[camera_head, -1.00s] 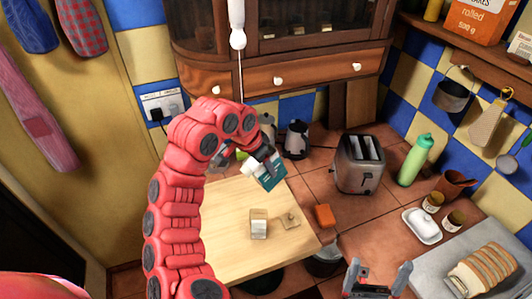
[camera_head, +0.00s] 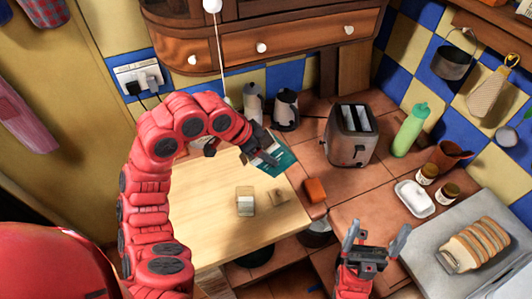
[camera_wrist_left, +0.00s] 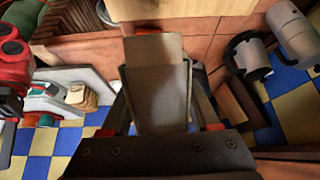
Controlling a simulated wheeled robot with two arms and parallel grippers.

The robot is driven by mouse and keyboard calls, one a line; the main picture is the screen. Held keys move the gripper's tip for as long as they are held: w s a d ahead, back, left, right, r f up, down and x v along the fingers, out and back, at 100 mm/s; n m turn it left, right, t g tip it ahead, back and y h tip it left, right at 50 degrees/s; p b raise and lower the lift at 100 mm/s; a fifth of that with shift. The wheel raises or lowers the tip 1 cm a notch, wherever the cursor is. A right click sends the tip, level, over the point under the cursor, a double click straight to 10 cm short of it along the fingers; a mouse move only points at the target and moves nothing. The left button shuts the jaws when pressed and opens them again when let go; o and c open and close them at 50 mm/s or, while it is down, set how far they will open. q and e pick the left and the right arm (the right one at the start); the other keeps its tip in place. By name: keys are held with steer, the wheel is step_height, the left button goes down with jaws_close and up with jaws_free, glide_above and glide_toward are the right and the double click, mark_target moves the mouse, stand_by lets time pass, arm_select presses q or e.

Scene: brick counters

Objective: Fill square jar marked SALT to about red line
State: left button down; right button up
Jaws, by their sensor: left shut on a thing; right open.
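A small square jar (camera_head: 245,208) stands on the wooden board, with pale contents in its lower part; its marking and red line are too small to read. A flat square lid (camera_head: 277,197) seems to lie beside it. My left gripper (camera_head: 262,151) is shut on a teal and white carton (camera_head: 281,161), held tilted above the back right of the board, behind the jar. In the left wrist view the carton (camera_wrist_left: 155,80) sits between the fingers. My right gripper (camera_head: 372,243) is open and empty at the front, right of the board.
The wooden board (camera_head: 215,235) has free room around the jar. An orange block (camera_head: 315,190) lies right of it. A toaster (camera_head: 350,135), green bottle (camera_head: 410,130), butter dish (camera_head: 415,198) and sliced bread (camera_head: 480,243) stand further right. Kettles (camera_head: 286,110) stand behind.

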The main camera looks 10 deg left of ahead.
arm_select(q)
steer(key=shift+a+f+t+h+b, duration=0.1)
steer(key=shift+f+t+h+b, duration=0.25)
steer(key=shift+f, duration=0.45)
steer(key=shift+f+t+h+b, duration=0.35)
steer(key=shift+f+h+b, duration=0.2)
steer(key=shift+h+b, duration=0.15)
steer(key=shift+f+t+h+b, duration=0.3)
steer(key=shift+f+h+b, duration=0.05)
steer(key=shift+b, duration=0.35)
steer(key=shift+s+f+t+h+b, duration=0.1)
steer(key=shift+t+h+b, duration=0.5)
steer(key=shift+b, duration=0.45)
